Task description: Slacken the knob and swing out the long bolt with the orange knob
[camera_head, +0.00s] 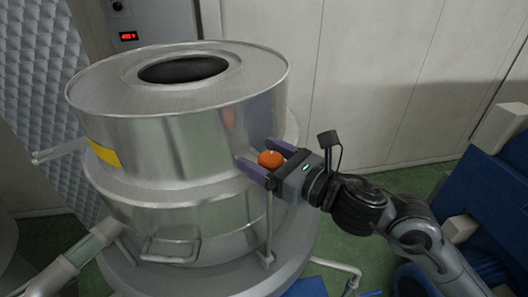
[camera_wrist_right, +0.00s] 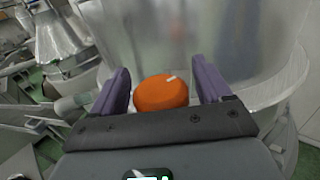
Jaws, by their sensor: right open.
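The orange knob (camera_head: 270,158) sits at the right side of the steel vessel (camera_head: 190,140). The long bolt (camera_head: 269,215) runs down below it along the vessel wall. My right gripper (camera_head: 258,158) is open, with its two purple fingers on either side of the knob. In the right wrist view the orange knob (camera_wrist_right: 161,92), with a pale mark on top, lies between the open fingers (camera_wrist_right: 163,85). Visible gaps show beside the knob in that view. I cannot tell whether a finger touches it. My left gripper is not in view.
A bail handle (camera_head: 170,250) sticks out from the vessel's lower front. A pipe (camera_head: 85,250) stands at the lower left. Blue and cream blocks (camera_head: 490,200) fill the right side behind my arm. A pale panelled wall (camera_head: 370,90) stands behind.

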